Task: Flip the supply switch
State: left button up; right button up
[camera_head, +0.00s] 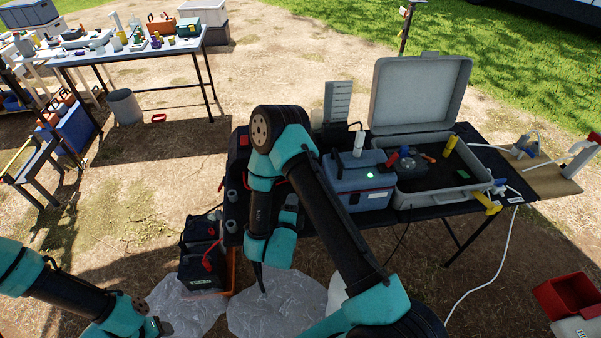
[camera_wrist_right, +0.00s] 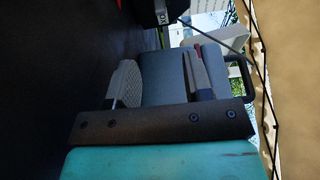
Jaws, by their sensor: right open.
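My right gripper (camera_head: 289,207) is at the table's front edge, left of the box, partly hidden by my arm. In the right wrist view its two grey fingers (camera_wrist_right: 163,82) are apart, with a grey-blue surface showing between them; I cannot tell whether they touch it. My left arm is at the bottom left, its gripper (camera_head: 156,326) only partly showing.
An open grey case (camera_head: 420,95) stands right of the box with tools inside. A black battery (camera_head: 202,270) in an orange tray and clear plastic sheets (camera_head: 275,305) lie on the ground. A red bin (camera_head: 570,296) is at the right. Another table (camera_head: 130,50) stands far left.

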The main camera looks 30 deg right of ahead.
jog(key=x, duration=1.5)
jog(key=shift+w, duration=0.1)
jog(key=shift+c, duration=0.3)
grip_shut()
jog(key=shift+d+n+t+y, duration=0.15)
jog(key=shift+n+t+y, duration=0.15)
jog(key=shift+y, duration=0.1)
jog(key=shift+d+n+t+y, duration=0.25)
jog(key=shift+n+t+y, duration=0.75)
jog(key=shift+y, duration=0.4)
jog(key=shift+o, duration=0.3)
grip_release()
